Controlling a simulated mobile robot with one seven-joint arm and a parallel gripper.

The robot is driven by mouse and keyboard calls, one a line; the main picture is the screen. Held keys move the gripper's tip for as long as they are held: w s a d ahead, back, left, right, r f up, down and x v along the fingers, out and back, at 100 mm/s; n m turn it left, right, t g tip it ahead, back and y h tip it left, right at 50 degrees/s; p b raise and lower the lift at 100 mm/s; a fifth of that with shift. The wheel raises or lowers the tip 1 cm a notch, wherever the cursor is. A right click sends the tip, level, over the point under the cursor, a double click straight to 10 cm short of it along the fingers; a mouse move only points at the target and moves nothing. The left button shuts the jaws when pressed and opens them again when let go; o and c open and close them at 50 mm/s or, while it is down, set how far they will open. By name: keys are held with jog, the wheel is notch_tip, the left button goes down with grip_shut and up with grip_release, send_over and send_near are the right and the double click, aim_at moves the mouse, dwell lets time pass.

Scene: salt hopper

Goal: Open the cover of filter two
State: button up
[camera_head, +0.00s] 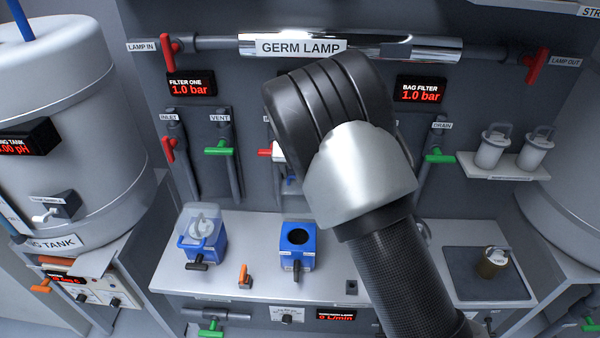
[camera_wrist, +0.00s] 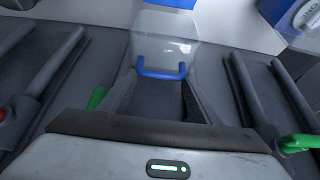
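In the head view the middle blue filter housing (camera_head: 298,242) shows an open round hole on top; I take it for filter two, whose label is hidden behind my arm. In the wrist view its clear cover (camera_wrist: 165,40) stands raised off the blue housing (camera_wrist: 172,3), with a blue handle (camera_wrist: 162,74) at its free end. My gripper (camera_wrist: 161,84) is at this handle. Its fingers are apart, one near each end of the handle, and I see no firm hold. In the head view my arm hides most of the gripper and cover.
Filter one (camera_head: 203,238), with its clear cover down, stands to the left. An orange-handled part (camera_head: 244,275) is on the bench between the housings. Pipes with a green vent valve (camera_head: 220,151) and a green drain valve (camera_head: 438,156) run along the wall.

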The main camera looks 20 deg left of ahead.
jog(key=o, duration=0.3)
jog(key=shift+r, duration=0.15)
jog(key=shift+s, duration=0.1)
jog(key=v, duration=1.7)
jog(key=shift+b, duration=0.35)
jog(key=shift+d+r, duration=0.1)
jog(key=shift+r, duration=0.05)
